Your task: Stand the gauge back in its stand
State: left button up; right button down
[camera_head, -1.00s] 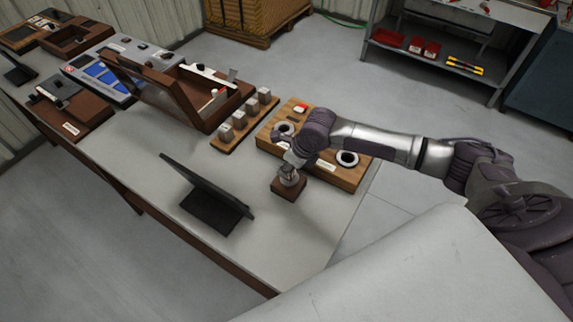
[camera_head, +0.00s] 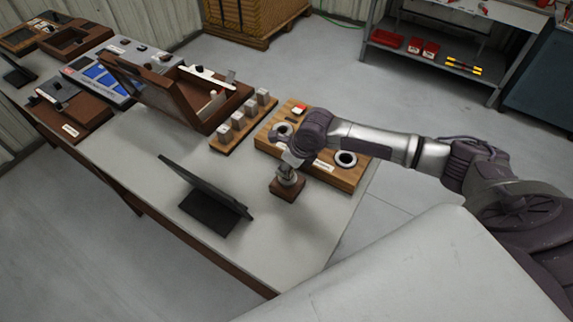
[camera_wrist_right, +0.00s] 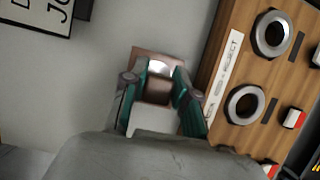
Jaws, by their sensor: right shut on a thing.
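A small square brown wooden stand (camera_head: 285,194) sits on the grey table in the head view. It also shows in the wrist view (camera_wrist_right: 147,53), beyond my fingertips. My right gripper (camera_head: 291,174) is directly above the stand, pointing down. In the wrist view my right gripper (camera_wrist_right: 156,86) has its two teal-padded fingers closed around the gauge, whose shiny metal part (camera_wrist_right: 160,69) shows between the fingertips, over the stand. My fingers hide most of the gauge, and I cannot tell whether it is seated in the stand. My left gripper is not in view.
A wooden board (camera_head: 339,178) with dark-holed metal rings lies just right of and behind the stand. A tablet (camera_head: 208,190) on a dark foot stands to the left. A rack of several metal blocks (camera_head: 238,126) and an open wooden case (camera_head: 170,100) are farther back. The front table area is clear.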

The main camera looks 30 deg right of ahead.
jog(key=shift+w+a, duration=0.1)
jog(key=shift+a, duration=0.05)
jog(key=shift+f+b, duration=0.45)
jog(key=shift+f, duration=0.2)
dwell(0.7)
jog(key=shift+c, duration=2)
grip_release()
jog(key=shift+f, duration=0.1)
notch_tip(320, 180, up, 9)
jog(key=p, duration=0.8)
